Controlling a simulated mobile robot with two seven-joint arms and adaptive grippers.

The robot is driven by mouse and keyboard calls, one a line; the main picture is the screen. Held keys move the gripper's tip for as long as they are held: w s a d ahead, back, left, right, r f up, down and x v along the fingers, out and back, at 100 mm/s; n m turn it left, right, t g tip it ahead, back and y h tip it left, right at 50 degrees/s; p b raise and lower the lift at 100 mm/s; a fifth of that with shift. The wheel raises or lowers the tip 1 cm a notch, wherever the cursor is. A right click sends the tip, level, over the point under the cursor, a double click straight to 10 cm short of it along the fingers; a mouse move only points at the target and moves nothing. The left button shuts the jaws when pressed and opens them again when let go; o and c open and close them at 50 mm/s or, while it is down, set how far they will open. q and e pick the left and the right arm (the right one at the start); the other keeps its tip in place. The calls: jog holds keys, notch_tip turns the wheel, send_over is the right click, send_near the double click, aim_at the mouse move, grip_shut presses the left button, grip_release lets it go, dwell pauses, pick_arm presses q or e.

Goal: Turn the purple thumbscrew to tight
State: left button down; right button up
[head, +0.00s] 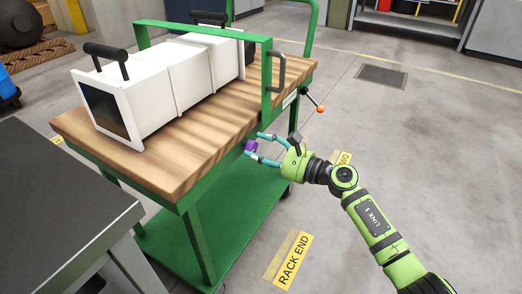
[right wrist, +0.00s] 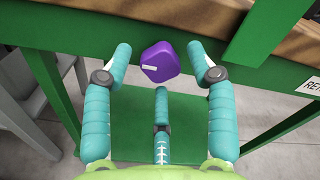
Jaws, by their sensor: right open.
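The purple thumbscrew (head: 251,146) sits on the side of the green cart frame, just below the wooden top. In the right wrist view the thumbscrew (right wrist: 160,62) is a rounded purple knob with a short white mark at its lower left. My right gripper (head: 257,146) is at it, with teal fingers spread. In the right wrist view my right gripper (right wrist: 163,80) has one finger left of the knob and one right of it, with gaps on both sides. A third finger is below it. My left gripper is not in view.
The cart's wooden top (head: 215,138) carries a white boxy unit (head: 165,80) with black handles. A green upright frame (head: 267,75) and an orange-tipped lever (head: 319,108) stand near my right gripper. A dark bench (head: 60,195) fills the lower left. Floor at right is clear.

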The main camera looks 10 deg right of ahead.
jog(key=c, duration=1.1)
